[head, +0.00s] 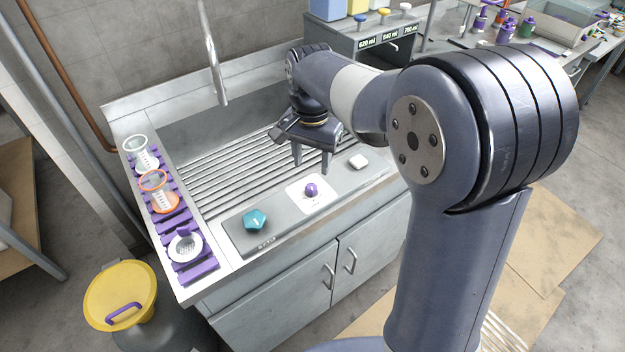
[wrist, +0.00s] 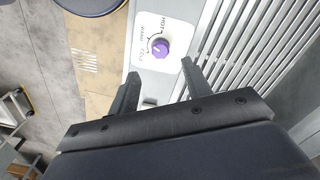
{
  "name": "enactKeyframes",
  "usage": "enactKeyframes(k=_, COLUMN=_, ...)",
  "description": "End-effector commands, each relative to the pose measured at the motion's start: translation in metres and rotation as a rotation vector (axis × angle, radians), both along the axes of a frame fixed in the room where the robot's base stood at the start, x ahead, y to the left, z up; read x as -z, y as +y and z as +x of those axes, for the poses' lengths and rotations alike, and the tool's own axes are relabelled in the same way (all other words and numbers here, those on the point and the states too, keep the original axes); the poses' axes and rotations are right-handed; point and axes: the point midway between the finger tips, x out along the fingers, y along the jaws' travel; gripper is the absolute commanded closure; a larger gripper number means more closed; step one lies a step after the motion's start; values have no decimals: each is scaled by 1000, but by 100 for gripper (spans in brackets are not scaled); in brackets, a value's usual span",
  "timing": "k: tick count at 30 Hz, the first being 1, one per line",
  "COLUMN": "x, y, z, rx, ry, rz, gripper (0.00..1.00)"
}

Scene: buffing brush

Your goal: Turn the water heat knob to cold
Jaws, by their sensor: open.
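The purple water heat knob (head: 311,190) sits on a white plate (head: 299,204) on the sink's front panel. In the wrist view the knob (wrist: 160,48) shows a small pale mark on its face, beside curved lettering that reads hot, warm and cold. I cannot tell exactly which word the mark points at. My gripper (head: 312,164) is open and empty, above and just behind the knob. In the wrist view the two fingers of my gripper (wrist: 160,70) are spread, with the knob beyond their tips and roughly centred between them, apart from both.
A teal knob (head: 255,221) is left of the purple one, and a white block (head: 358,161) is to the right. Strainer-like cups (head: 162,196) stand on a purple rack at the left rim. A faucet (head: 213,60) hangs over the slatted basin (head: 225,165).

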Motion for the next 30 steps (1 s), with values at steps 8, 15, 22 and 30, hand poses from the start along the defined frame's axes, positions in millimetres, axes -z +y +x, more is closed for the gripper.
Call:
enactKeyframes(k=8, x=53, y=0, z=-1, rx=1, ry=3, rz=0, gripper=53)
enactKeyframes(k=15, x=73, y=1, z=0, rx=1, ry=0, rz=2, gripper=53)
enactKeyframes(k=22, x=74, y=1, z=0, rx=2, ry=-1, rz=3, gripper=53)
enactKeyframes(k=30, x=74, y=1, z=0, rx=2, ry=-1, rz=3, gripper=71)
